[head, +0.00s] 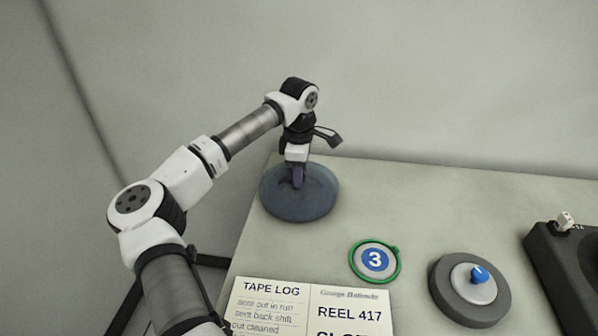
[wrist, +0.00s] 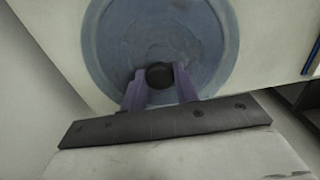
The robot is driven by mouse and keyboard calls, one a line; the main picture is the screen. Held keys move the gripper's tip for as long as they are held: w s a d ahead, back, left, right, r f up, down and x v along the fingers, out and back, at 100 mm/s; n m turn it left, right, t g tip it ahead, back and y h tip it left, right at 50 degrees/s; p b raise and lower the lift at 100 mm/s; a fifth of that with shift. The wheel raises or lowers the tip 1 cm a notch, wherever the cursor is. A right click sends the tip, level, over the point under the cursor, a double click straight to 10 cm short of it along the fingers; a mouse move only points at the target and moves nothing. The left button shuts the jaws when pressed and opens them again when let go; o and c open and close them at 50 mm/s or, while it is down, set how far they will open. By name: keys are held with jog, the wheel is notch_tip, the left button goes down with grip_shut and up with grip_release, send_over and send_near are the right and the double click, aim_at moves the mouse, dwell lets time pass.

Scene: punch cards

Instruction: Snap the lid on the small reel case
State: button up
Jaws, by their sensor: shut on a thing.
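A round, bluish see-through lid (head: 320,198) is at the table's far left corner. It fills the top of the wrist view (wrist: 205,45), with a dark round knob (wrist: 160,75) at its middle. My gripper (head: 298,182) points straight down over the lid's centre, its purple fingers shut on the knob. The lid looks level. The head view shows a dark round side under it, but I cannot tell whether that is the lid's rim or a case below. A dark grey round case (head: 444,285) with a light disc and blue knob (head: 479,275) stands at the right.
A green-ringed badge marked 3 (head: 374,261) lies between the two round things. A tape log card (head: 265,303) lies at the front, reading REEL 417. A dark box-like device (head: 565,275) stands at the right edge. The table's back middle is clear.

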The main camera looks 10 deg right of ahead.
jog(key=shift+f+b, duration=0.4)
jog(key=shift+f, duration=0.3)
jog(key=o, duration=0.9)
jog(key=shift+c, duration=0.8)
jog(key=shift+r, duration=0.1)
jog(key=shift+r+p, duration=2.2)
jog(key=shift+r, duration=1.3)
jog(key=shift+f, duration=0.1)
